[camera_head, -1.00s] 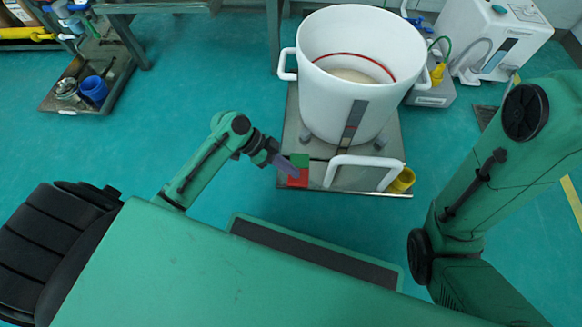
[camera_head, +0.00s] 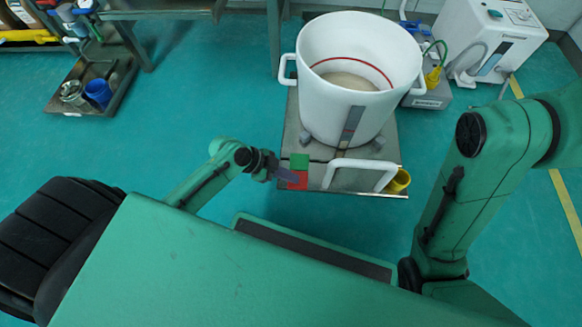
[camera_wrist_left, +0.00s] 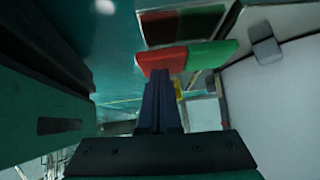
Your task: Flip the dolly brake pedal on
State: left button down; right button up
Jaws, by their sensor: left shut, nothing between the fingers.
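The dolly brake pedal (camera_head: 299,162) sits at the front left corner of the dolly, with a green half behind and a red half in front. In the left wrist view its red half (camera_wrist_left: 161,60) and green half (camera_wrist_left: 212,54) lie side by side. My left gripper (camera_head: 292,178) is shut and empty, coming from the left with its fingertips at the red half. In the left wrist view its fingers (camera_wrist_left: 160,78) end at the red half's lower edge; I cannot tell whether they touch. My right gripper is out of view.
The dolly (camera_head: 320,182) carries a large white drum (camera_head: 345,110) and has a white handle (camera_head: 362,163) at its front. Green floor (camera_head: 190,110) lies clear to the left.

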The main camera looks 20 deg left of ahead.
pick_arm(q)
jog(key=shift+s, duration=0.25)
jog(key=shift+w+f+t, duration=0.1)
jog(key=shift+t, duration=0.2)
jog(key=shift+w, duration=0.1)
jog(key=shift+w+a+r, duration=0.15)
jog(key=shift+w+r, duration=0.15)
jog(key=shift+w, duration=0.3)
jog(key=shift+r, duration=0.1)
